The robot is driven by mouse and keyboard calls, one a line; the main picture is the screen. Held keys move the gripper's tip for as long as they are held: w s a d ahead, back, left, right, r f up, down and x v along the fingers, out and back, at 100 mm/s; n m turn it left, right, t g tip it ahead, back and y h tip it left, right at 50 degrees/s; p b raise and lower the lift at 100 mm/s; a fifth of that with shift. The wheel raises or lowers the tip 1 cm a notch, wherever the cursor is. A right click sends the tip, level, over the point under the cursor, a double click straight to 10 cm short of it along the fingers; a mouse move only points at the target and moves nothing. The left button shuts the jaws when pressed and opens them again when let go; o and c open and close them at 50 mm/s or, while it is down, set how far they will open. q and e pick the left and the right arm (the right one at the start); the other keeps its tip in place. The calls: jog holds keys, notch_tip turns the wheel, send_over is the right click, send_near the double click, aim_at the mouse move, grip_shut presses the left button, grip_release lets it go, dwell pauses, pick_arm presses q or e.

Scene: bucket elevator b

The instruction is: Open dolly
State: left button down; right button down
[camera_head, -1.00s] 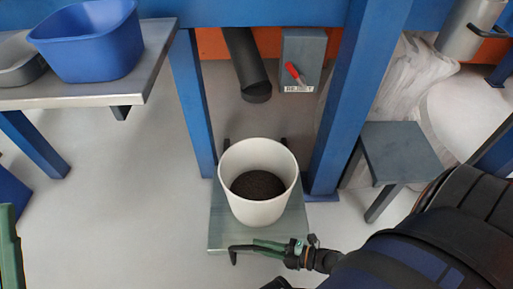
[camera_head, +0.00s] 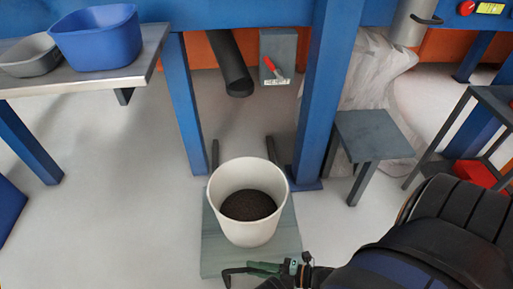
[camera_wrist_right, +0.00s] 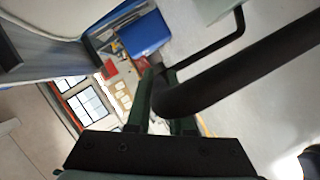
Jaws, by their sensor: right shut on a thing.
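The dolly (camera_head: 222,257) is a flat grey-green platform on the floor, in front of the gap between two blue posts. A white bucket (camera_head: 229,225) stands upright on it, with dark granular material (camera_head: 248,205) inside. A thin black handle (camera_head: 228,273) is at the dolly's near edge. My right gripper (camera_head: 264,268), with green fingers, is shut on this handle. In the right wrist view, the dark handle bar (camera_wrist_right: 225,78) passes by the green fingers (camera_wrist_right: 160,98), which partly hide behind it. My left gripper is out of view.
Two dark rails (camera_head: 271,150) show on the floor behind the bucket. A blue post (camera_head: 183,110) and another blue post (camera_head: 325,105) flank them. A dark pipe (camera_head: 231,62) hangs above. A grey stool (camera_head: 372,133) stands right. Floor left of the dolly is clear.

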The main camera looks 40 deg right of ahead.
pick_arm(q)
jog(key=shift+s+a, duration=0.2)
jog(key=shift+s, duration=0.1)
pick_arm(e)
jog(key=shift+s+a, duration=0.15)
jog(key=shift+s, duration=0.2)
jog(key=c, duration=0.8)
grip_release()
pick_arm(q)
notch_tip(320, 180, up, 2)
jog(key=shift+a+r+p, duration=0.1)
jog(key=shift+p, duration=0.9)
pick_arm(e)
jog(key=v, duration=1.2)
jog(key=shift+s, duration=0.2)
jog(key=shift+w+r, duration=0.1)
